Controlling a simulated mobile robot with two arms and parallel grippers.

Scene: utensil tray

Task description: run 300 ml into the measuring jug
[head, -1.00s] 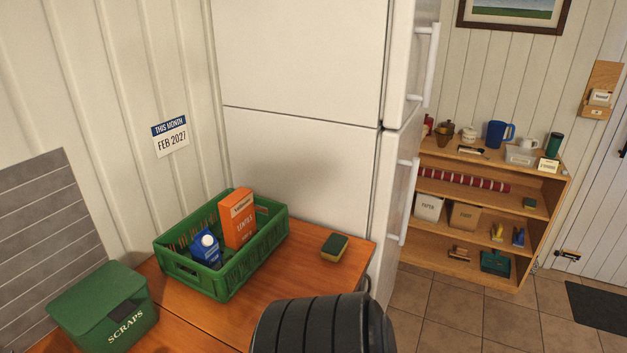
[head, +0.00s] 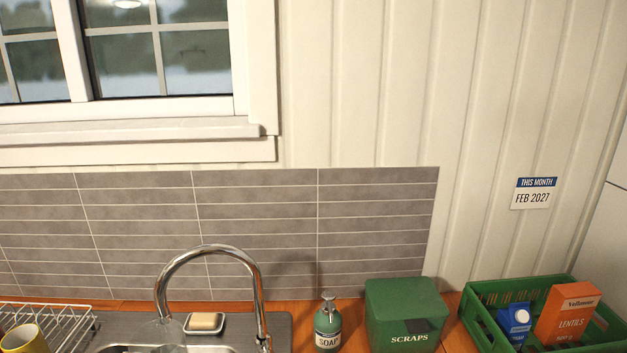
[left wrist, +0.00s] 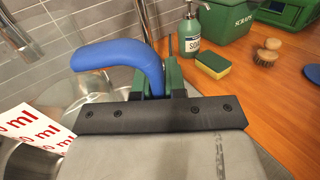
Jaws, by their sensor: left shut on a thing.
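My left gripper (left wrist: 168,82), with green fingers, is shut on a curved blue handle (left wrist: 115,53) in the left wrist view. The handle looks like that of the measuring jug, but the jug's body is mostly hidden. A white panel with red "ml" markings (left wrist: 30,133) shows at the lower left of that view; I cannot tell whether it belongs to the jug. The chrome tap (head: 208,251) arches over the sink (head: 283,325) in the head view. No water stream shows. Neither gripper is in the head view.
On the counter stand a soap bottle (head: 328,330), a scraps bin (head: 402,308) and a green crate (head: 478,298). A sponge (left wrist: 213,65) and brush (left wrist: 266,55) lie on the counter. A dish rack (head: 70,322) and yellow mug (head: 25,340) are at left.

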